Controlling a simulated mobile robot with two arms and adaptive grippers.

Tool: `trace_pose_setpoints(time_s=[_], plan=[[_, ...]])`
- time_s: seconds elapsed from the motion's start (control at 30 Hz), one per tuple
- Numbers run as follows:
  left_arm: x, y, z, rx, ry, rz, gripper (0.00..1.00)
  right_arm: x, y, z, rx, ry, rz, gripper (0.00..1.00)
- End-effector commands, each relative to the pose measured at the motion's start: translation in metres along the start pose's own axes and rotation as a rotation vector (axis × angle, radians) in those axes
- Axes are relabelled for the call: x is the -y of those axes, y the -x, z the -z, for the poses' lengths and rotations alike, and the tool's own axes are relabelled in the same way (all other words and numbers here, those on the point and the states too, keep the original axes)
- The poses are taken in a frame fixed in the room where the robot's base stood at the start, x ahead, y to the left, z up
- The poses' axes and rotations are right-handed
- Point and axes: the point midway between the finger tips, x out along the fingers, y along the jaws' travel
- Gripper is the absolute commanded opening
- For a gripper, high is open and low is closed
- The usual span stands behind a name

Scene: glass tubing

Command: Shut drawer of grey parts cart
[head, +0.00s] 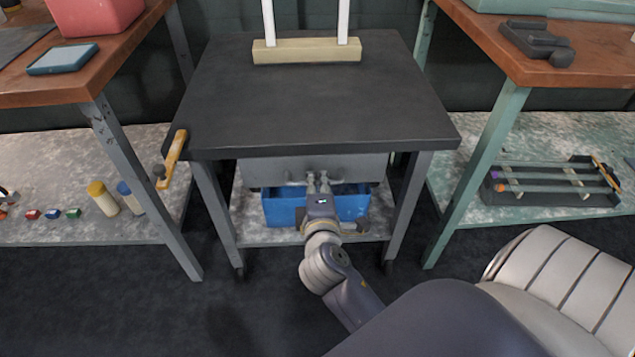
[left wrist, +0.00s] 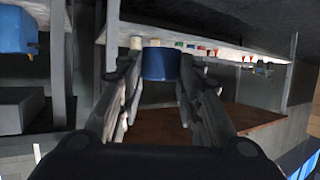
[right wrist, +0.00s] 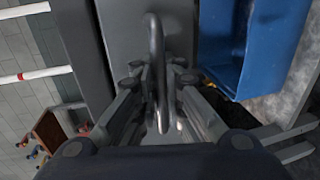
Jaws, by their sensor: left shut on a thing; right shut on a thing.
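The grey parts cart (head: 300,110) stands in the middle of the head view. Its grey drawer front (head: 262,172) shows under the dark top; how far the drawer stands out is hard to tell. My right gripper (head: 318,180) is at the drawer's bar handle (head: 296,182). In the right wrist view the handle (right wrist: 157,60) runs between the fingers (right wrist: 160,110), which are shut on it. My left gripper (left wrist: 158,85) is outside the head view. In the left wrist view its fingers are shut on a blue cylinder (left wrist: 160,65).
A blue bin (head: 285,212) sits on the cart's lower shelf, just below the drawer. A white-legged frame (head: 305,52) stands on the cart top's far edge. Wooden-topped benches stand left (head: 110,60) and right (head: 560,62).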

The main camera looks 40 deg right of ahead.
Motion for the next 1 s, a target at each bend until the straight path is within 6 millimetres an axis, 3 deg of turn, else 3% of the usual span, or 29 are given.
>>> trace_pose_setpoints(time_s=[0.13, 0.17, 0.2, 0.57, 0.67, 1.0], plan=[[0.000, 0.000, -0.001, 0.000, 0.000, 0.000, 0.18, -0.002, -0.001, 0.000, 0.000, 0.000, -0.007, 0.00], [0.000, 0.000, -0.001, 0.000, 0.000, 0.000, 0.18, -0.002, -0.001, 0.000, 0.000, 0.000, -0.007, 0.14], [0.000, 0.000, 0.000, 0.000, 0.000, 0.000, 0.18, -0.002, -0.001, 0.000, 0.000, 0.000, -0.007, 0.18], [0.000, 0.000, 0.000, 0.000, 0.000, 0.000, 0.18, -0.001, 0.004, 0.000, -0.001, 0.000, -0.004, 0.18], [0.000, 0.000, 0.000, 0.000, 0.000, 0.000, 0.18, -0.001, 0.016, 0.001, -0.002, -0.001, -0.003, 0.18], [0.000, 0.000, 0.000, 0.000, 0.000, 0.000, 0.18, 0.001, 0.086, -0.001, 0.000, 0.001, 0.000, 0.18]])
